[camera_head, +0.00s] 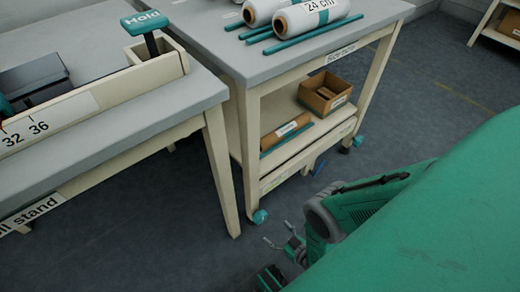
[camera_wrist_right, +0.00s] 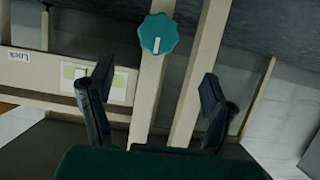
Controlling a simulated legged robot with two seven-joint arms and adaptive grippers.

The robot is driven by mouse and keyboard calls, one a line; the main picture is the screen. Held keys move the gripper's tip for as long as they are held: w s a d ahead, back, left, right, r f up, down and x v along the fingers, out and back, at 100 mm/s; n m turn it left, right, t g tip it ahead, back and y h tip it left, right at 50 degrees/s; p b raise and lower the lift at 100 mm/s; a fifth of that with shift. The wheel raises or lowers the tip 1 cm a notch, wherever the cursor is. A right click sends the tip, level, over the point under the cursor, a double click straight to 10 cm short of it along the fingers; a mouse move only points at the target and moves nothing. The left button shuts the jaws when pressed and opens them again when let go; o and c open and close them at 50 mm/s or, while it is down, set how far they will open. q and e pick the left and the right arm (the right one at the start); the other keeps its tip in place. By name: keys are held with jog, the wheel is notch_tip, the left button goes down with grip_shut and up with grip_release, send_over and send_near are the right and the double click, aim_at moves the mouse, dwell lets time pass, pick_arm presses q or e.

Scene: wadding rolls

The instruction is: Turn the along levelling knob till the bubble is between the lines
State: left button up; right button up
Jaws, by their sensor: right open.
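A teal scalloped knob (camera_wrist_right: 158,34) with a white mark shows at the top middle of the right wrist view, on a cream frame. A pale card with a yellow-green patch (camera_wrist_right: 75,72), which looks like the level vial, is left of it; the bubble and lines are too small to tell. My right gripper (camera_wrist_right: 157,88) is open and empty, its dark fingers either side below the knob and apart from it. In the head view the right gripper (camera_head: 281,243) is low, partly hidden by my green arm. My left gripper is not in view.
A bench (camera_head: 110,131) with a roll stand, scale numbers and a "Hold" lever (camera_head: 146,22) stands at left. A wheeled trolley (camera_head: 240,62) carries white rolls and teal rods, with a cardboard box (camera_head: 325,94) below. A "Lock" label (camera_wrist_right: 19,56) shows left in the wrist view.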

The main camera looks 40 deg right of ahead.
aim_at(263, 219)
jog(key=b+x, duration=0.1)
jog(key=x, duration=0.2)
jog(key=b+x, duration=0.2)
jog(key=x, duration=0.1)
jog(key=b+x, duration=0.1)
jog(key=x, duration=0.3)
jog(key=shift+s+d+f, duration=0.1)
jog(key=shift+d+f, duration=0.2)
jog(key=shift+f, duration=0.05)
jog(key=shift+w+a+b, duration=0.2)
jog(key=shift+w+b, duration=0.15)
jog(key=shift+w, duration=0.2)
jog(key=shift+d+f, duration=0.1)
jog(key=c, duration=1.2)
